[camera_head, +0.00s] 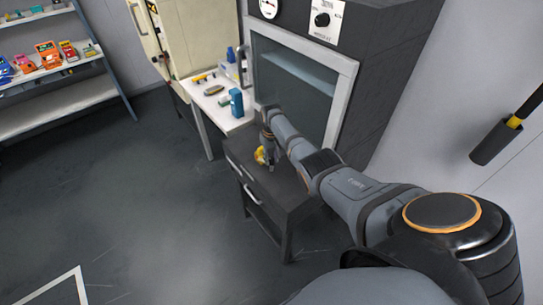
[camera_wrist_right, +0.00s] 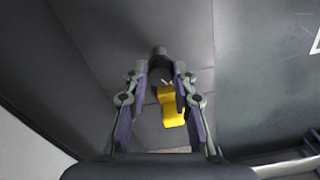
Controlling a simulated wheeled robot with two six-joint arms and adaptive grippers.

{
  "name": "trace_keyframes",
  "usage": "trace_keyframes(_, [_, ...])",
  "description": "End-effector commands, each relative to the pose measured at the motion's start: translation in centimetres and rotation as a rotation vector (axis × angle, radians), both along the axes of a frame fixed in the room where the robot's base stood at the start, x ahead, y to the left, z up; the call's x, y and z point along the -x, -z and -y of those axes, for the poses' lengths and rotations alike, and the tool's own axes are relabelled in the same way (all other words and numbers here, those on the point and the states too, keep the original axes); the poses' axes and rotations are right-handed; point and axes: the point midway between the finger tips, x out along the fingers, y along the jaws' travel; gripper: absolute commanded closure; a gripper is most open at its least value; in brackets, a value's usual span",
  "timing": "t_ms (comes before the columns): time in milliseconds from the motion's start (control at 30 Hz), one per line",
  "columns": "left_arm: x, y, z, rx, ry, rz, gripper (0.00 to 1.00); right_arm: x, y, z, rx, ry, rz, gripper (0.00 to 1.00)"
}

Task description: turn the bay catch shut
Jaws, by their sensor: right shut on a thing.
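The bay catch appears as a small yellow piece (camera_head: 261,155) by the top of the low dark stand, below the glazed chamber door. In the right wrist view the yellow catch (camera_wrist_right: 171,108) shows between the fingers, nearer the right-hand one. My right gripper (camera_head: 268,152) reaches down to it, and in the wrist view the gripper (camera_wrist_right: 161,88) is closed on it. A dark round post (camera_wrist_right: 159,61) shows just beyond the fingertips. The arm hides part of the stand and the door frame. My left gripper is in neither view.
The dark chamber (camera_head: 385,75) with its glazed door (camera_head: 292,80) rises behind the arm. A low dark stand (camera_head: 290,197) is below. A white table (camera_head: 206,106) with blue items stands left of it. A shelf rack (camera_head: 60,98) is far left. Open floor lies left.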

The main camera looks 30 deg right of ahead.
Motion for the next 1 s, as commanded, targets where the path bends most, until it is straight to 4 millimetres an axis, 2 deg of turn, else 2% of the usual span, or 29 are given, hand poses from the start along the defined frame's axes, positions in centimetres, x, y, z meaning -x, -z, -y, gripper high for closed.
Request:
trace_keyframes(500, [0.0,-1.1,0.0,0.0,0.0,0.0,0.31,-0.1,-0.2,0.0,0.0,0.395,0.003,1.0])
trace_keyframes(1000, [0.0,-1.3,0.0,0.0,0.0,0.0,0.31,-0.1,-0.1,0.1,0.0,0.514,0.004,1.0])
